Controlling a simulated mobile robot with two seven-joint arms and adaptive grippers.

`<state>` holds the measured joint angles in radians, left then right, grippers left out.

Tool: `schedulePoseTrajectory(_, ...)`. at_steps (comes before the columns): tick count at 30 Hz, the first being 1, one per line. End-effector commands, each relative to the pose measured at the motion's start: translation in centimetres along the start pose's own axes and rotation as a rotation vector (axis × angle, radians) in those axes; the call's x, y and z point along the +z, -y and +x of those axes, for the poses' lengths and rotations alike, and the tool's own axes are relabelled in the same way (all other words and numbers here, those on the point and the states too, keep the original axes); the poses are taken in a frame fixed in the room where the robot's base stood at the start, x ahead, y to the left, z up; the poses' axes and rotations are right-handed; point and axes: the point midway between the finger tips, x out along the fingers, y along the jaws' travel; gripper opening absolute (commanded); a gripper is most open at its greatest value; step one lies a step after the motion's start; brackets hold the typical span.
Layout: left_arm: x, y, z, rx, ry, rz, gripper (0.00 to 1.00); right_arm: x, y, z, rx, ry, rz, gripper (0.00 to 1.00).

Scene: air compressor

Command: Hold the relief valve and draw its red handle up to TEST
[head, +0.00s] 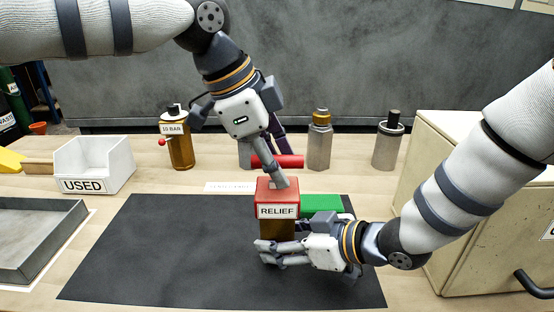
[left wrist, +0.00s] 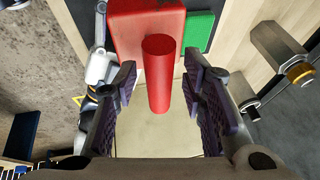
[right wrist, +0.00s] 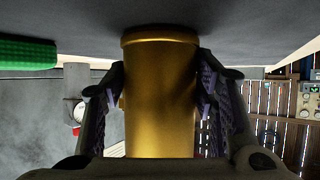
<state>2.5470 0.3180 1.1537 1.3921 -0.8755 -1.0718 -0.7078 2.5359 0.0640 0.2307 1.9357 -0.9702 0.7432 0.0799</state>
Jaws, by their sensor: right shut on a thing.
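The relief valve has a red head (head: 277,188) labelled RELIEF on a brass body (head: 278,229), upright on the dark mat. My right gripper (head: 268,250) is shut on the brass body low down; the body fills the space between its pads in the right wrist view (right wrist: 160,100). The red handle (head: 290,161) is a round bar sticking out from the head's far side. My left gripper (left wrist: 165,95) is open above, its fingers on either side of the handle (left wrist: 158,75) with gaps showing. One left finger partly hides the handle in the head view.
A green block (head: 320,203) sits beside the valve. Behind stand a valve marked 10 BAR (head: 181,150) and several fittings (head: 320,145). The USED bin (head: 95,165) and a grey tray (head: 40,235) are left, a cream cabinet (head: 480,230) right. The mat's left part (head: 160,250) is clear.

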Motion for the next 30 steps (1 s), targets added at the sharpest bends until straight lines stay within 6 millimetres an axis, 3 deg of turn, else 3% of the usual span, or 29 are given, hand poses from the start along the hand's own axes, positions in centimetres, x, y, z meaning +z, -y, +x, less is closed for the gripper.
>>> schedulePoseTrajectory(4,0.0,0.0,0.0,0.001,0.000,0.000,0.36,0.1,0.0,0.0,0.000,0.001,0.000,0.30)
schedulePoseTrajectory(9,0.0,0.0,0.0,0.001,0.000,0.000,0.00,0.1,0.0,0.0,0.000,0.001,0.000,0.30)
schedulePoseTrajectory(16,-0.1,0.1,-0.3,-0.002,0.001,0.000,0.00,0.1,0.0,0.0,0.000,0.001,0.000,0.30)
schedulePoseTrajectory(24,-1.8,1.1,-4.5,-0.007,0.001,0.001,0.00,0.1,0.0,0.0,-0.001,0.004,0.000,0.30)
schedulePoseTrajectory(30,-2.1,1.2,-5.2,-0.006,-0.001,0.002,0.00,0.1,0.1,0.0,-0.002,0.003,0.000,0.30)
